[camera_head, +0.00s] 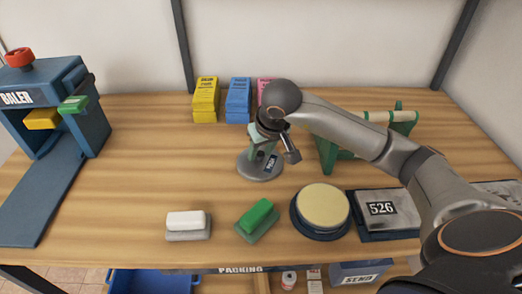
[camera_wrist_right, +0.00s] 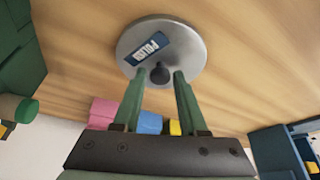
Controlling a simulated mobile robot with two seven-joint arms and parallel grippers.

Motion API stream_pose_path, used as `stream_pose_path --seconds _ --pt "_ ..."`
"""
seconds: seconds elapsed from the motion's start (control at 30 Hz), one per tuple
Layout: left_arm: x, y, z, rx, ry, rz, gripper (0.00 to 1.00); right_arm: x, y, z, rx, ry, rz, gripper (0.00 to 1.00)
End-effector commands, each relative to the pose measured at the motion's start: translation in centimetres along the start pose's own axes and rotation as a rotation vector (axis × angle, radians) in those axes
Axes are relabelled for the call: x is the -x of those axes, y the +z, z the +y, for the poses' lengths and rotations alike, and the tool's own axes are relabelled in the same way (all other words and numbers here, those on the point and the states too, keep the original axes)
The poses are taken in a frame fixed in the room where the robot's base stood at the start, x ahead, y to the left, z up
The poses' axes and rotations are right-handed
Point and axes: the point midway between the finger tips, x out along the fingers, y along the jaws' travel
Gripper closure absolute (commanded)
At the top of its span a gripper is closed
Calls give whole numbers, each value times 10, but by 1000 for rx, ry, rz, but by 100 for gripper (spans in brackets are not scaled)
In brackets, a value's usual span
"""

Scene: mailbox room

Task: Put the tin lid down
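The tin lid (camera_head: 258,170) is a round grey disc with a dark POLISH label and a small dark knob. It appears to lie flat on the table, behind the open tin. The lid (camera_wrist_right: 190,50) also shows in the right wrist view, its knob at the fingertips. My right gripper (camera_head: 264,148) points down over the lid. Its green fingers (camera_wrist_right: 163,75) stand on either side of the knob, with a small gap visible on each side. The round blue tin with pale yellow contents (camera_head: 322,206) stands uncovered at the front. My left gripper is not in view.
A white block (camera_head: 186,220) and a green block (camera_head: 257,214) sit at the front. A plate marked 526 (camera_head: 388,210) lies right of the tin. A green stand (camera_head: 326,155) and coloured boxes (camera_head: 239,100) are behind. A blue baler (camera_head: 75,95) stands left; the left-centre table is clear.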

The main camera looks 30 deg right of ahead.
Motion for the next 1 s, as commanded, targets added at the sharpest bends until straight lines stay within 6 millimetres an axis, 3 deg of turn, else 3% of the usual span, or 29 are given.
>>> stream_pose_path --seconds 0.13,0.53,1.0 --pt "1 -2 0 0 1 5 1 0 0 0 0 0 0 40" --pt "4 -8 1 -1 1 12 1 10 -2 0 0 1 2 40" --pt "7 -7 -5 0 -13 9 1 104 -3 0 0 0 5 40"
